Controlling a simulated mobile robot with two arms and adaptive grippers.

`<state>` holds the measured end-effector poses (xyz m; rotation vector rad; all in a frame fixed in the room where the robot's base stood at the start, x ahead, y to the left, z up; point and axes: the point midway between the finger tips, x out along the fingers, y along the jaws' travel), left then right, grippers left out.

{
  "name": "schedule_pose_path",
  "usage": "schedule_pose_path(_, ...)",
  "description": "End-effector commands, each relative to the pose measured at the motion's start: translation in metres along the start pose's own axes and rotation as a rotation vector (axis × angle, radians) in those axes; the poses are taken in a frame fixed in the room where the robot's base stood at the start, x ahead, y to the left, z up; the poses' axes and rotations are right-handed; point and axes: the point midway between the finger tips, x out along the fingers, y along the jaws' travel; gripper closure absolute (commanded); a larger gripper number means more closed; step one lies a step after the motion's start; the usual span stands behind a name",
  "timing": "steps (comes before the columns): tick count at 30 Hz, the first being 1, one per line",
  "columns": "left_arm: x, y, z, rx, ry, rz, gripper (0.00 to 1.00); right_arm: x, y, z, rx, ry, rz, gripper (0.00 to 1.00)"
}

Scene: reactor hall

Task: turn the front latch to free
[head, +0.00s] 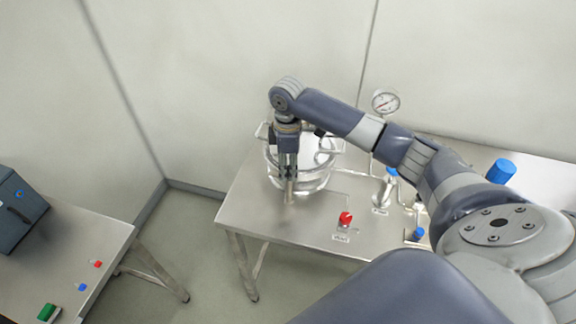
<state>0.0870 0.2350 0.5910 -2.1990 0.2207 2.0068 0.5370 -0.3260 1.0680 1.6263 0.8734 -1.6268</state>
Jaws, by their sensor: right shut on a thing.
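A shiny metal vessel (323,172) with loop handles at its rim stands on the metal table (250,207) in the middle of the view. My right arm reaches across from the right, and its right gripper (289,177) points down at the near side of the vessel. The gripper is shut on the front latch (289,194), a narrow metal piece whose lower end shows below the fingertips. The upper part of the latch is hidden by the fingers, so its exact angle is hard to tell. My left gripper is not in view.
A red knob (345,217), a pressure gauge (385,103), a small blue knob (418,233) and a large blue cap (501,171) are on or above the same table. A second table (105,228) at left holds a dark box (20,212). Walls stand close behind.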

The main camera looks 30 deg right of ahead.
Motion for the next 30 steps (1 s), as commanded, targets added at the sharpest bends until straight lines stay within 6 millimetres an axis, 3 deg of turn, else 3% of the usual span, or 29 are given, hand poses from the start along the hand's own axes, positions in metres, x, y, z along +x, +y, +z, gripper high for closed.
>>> schedule_pose_path(3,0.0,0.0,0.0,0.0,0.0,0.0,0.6,-0.001,0.001,0.0,0.0,0.001,0.004,0.92)
schedule_pose_path(4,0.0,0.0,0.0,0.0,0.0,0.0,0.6,-0.002,0.001,0.0,0.0,0.001,0.004,0.66)
schedule_pose_path(6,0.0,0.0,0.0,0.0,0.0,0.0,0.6,-0.002,0.001,0.0,0.0,0.001,0.004,0.5)
schedule_pose_path(7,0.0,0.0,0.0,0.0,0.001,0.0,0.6,-0.001,0.001,0.0,0.001,0.001,0.003,0.48)
schedule_pose_path(20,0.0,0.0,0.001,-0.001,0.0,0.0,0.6,-0.009,0.001,-0.001,0.001,0.002,0.004,0.48)
schedule_pose_path(30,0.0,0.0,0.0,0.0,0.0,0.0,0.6,-0.076,0.001,0.0,0.0,0.003,0.005,0.48)
